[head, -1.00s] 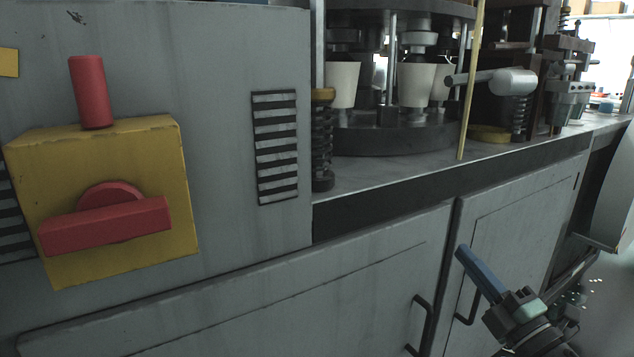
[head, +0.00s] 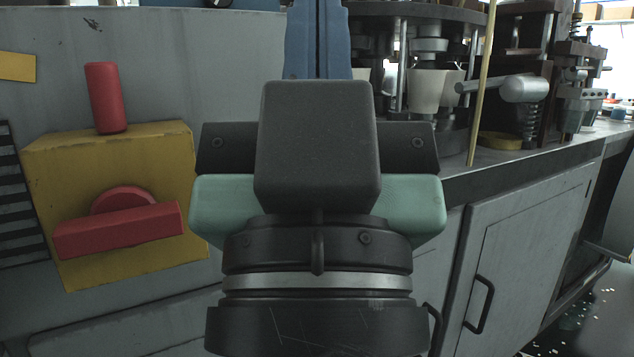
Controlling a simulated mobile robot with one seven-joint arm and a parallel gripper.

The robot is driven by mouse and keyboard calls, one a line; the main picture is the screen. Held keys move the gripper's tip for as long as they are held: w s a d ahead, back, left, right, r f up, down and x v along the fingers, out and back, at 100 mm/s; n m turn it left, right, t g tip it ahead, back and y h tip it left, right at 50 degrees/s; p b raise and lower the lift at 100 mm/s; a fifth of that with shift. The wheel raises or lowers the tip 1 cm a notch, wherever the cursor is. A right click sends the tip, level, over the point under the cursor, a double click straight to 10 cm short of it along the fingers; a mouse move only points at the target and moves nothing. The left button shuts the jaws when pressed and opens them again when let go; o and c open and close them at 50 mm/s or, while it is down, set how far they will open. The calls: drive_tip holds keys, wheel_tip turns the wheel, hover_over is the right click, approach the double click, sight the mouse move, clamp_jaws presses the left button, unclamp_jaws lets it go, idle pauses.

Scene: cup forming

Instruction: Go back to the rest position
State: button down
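My gripper (head: 319,35) fills the middle of the head view, seen from behind. Its blue fingers point up and stand side by side, with only a thin dark seam between them. It looks shut, and I see nothing held in it. Its tips reach the top edge of the picture. The green and black gripper body covers part of the machine behind it.
A yellow switch box (head: 170,165) with a red knob and red post is at left on the grey cabinet. White cups (head: 424,90) sit in the forming machine behind my gripper. A grey lever (head: 520,89) and a thin yellow rod (head: 481,85) are right. Cabinet doors (head: 530,240) lie below.

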wheel_tip(320, 180, up, 37)
drive_tip(key=p, duration=3.7)
drive_tip(key=shift+r, duration=0.1)
